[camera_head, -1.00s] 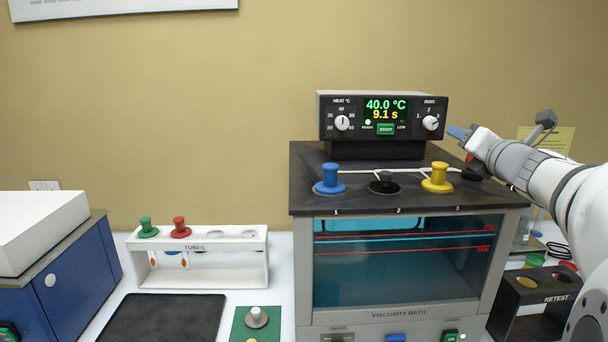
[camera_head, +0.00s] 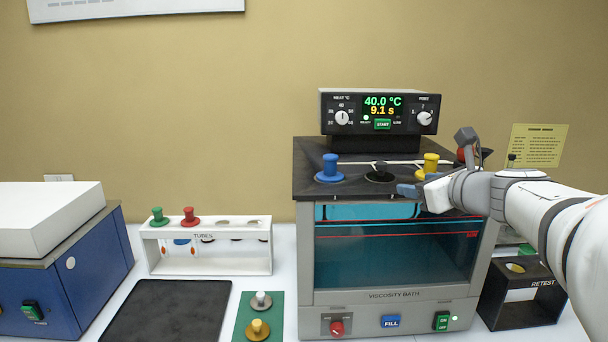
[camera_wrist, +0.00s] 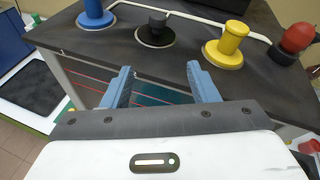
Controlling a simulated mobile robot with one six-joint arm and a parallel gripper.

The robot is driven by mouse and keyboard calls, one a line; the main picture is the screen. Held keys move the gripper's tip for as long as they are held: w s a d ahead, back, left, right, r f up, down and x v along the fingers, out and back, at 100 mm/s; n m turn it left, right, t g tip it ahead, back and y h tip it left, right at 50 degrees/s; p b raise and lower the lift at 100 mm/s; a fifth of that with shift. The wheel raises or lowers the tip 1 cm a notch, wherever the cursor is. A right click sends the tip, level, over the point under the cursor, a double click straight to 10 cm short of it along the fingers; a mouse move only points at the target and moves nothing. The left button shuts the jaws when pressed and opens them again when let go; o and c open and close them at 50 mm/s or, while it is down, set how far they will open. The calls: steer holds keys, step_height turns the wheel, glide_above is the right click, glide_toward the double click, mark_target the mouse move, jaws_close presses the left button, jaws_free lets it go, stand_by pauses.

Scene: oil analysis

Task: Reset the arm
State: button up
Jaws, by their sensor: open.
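My gripper (camera_head: 408,189) is in front of the top right edge of the viscosity bath (camera_head: 380,295), its blue fingers pointing left in the head view. In the wrist view my gripper (camera_wrist: 160,85) has its two blue fingers apart with nothing between them. Beyond the fingertips, on the dark bath top, stand a blue plug (camera_wrist: 94,12), a black plug (camera_wrist: 155,30), a yellow plug (camera_wrist: 227,42) and a red plug (camera_wrist: 297,38). In the head view the arm comes in from the right edge.
A white tube rack (camera_head: 208,260) with a green plug (camera_head: 158,216) and a red plug (camera_head: 190,217) stands left of the bath. A blue box-shaped device (camera_head: 80,270) is farther left. A black RETEST stand (camera_head: 525,300) is on the right. The control unit (camera_head: 380,112) sits on the bath top.

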steer(key=s+a+f+n+g, duration=0.6)
steer(key=s+a+f+n, duration=0.3)
steer(key=s+f+n, duration=0.4)
steer(key=s+d+f+n+g+h, duration=0.1)
steer(key=s+f+n+g+h, duration=0.3)
steer(key=s+f+n, duration=0.5)
steer(key=s+n, duration=0.2)
steer(key=n, duration=0.6)
steer(key=shift+d+f+g, duration=0.2)
steer(key=shift+g, duration=0.2)
steer(key=shift+c, duration=0.5)
